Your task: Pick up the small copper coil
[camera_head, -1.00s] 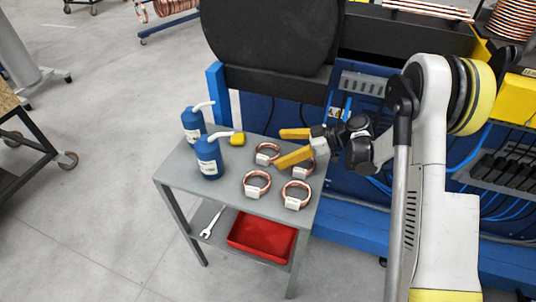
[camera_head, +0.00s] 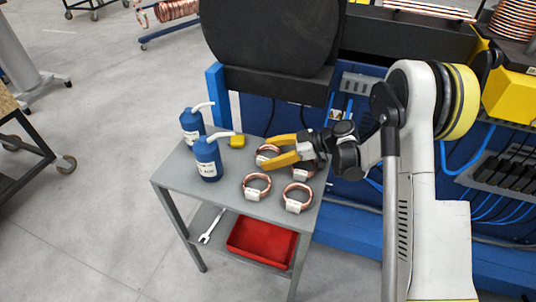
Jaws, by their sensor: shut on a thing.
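Several small copper coils with white tags lie on a grey table (camera_head: 222,190). My gripper (camera_head: 266,156), with yellow fingers, is shut on the back-left copper coil (camera_head: 261,159), at the far side of the table. The fingers hide part of that coil. Another coil (camera_head: 304,170) lies to the right, partly behind my gripper. Two more coils lie nearer the front, one at the front left (camera_head: 257,186) and one at the front right (camera_head: 298,197).
Two blue bottles with white spouts, one at the front (camera_head: 207,160) and one behind (camera_head: 191,125), stand on the table's left. A yellow block (camera_head: 237,142) lies near the back. A red bin (camera_head: 262,240) and a wrench (camera_head: 211,226) are on the lower shelf. Blue machinery stands behind.

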